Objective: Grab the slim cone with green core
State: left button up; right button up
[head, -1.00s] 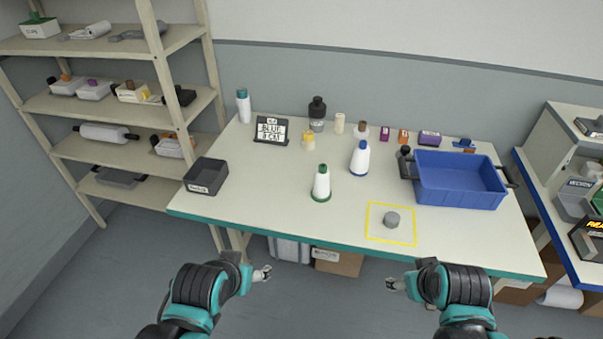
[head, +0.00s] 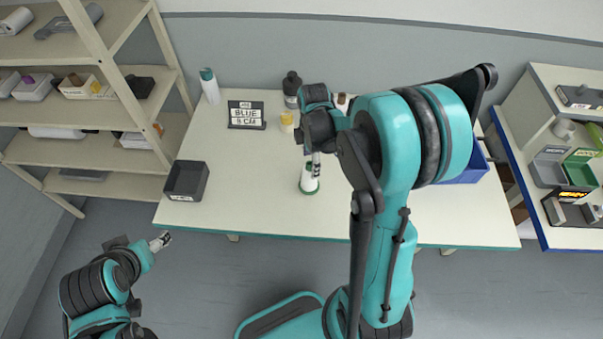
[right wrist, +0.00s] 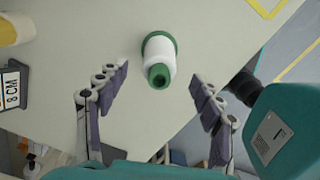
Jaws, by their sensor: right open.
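The slim white cone with green core (head: 309,180) stands upright on the table, partly hidden by my right gripper in the head view. In the right wrist view the cone (right wrist: 160,55) shows its green top hole and green base, between and just beyond the two fingers. My right gripper (right wrist: 164,92) is open and empty, and it also shows in the head view (head: 316,166) just above the cone. My left gripper (head: 161,241) is at the lower left, off the table; its jaws are too small to judge.
A yellowish spool (head: 287,122) and a dark bottle (head: 291,88) stand behind the cone. My right arm hides most of the blue crate (head: 475,167).

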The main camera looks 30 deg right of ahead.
aim_at(310, 172)
notch_tip(310, 172, down, 6)
jog(key=shift+r+b, duration=0.1)
jog(key=shift+b, duration=0.65)
jog(key=c, duration=1.4)
